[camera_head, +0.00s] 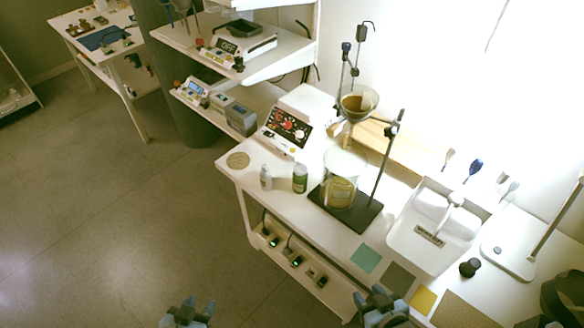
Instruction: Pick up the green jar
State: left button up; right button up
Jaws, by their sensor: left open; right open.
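The green jar (300,179) stands upright on the white bench (278,205), left of a beaker of yellowish liquid. A white bottle (265,177) stands just to its left, apart from it. My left gripper (190,308) is open and empty over the floor at the bottom edge, left of and below the bench. My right gripper (378,296) is open and empty at the bottom, in front of the bench edge. Both are well away from the jar. Most of both arms is out of view.
The glass beaker (341,193) sits on a dark stand base (365,217) with an upright rod, a funnel (357,103) above. A round cork mat (238,160) lies left. A control box (285,132) stands behind.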

aim_at(301, 173)
jog(key=i+j+z, duration=0.1)
jog(key=i+j, duration=0.25)
jog(key=j, duration=0.25)
jog(key=i+j+z, duration=0.15)
jog(key=j, duration=0.2)
jog(key=i+j, duration=0.2)
jog(key=i+j+z, duration=0.15)
jog(key=j, duration=0.3)
jog(key=i+j, duration=0.1)
jog(key=j, duration=0.25)
jog(key=i+z, duration=0.05)
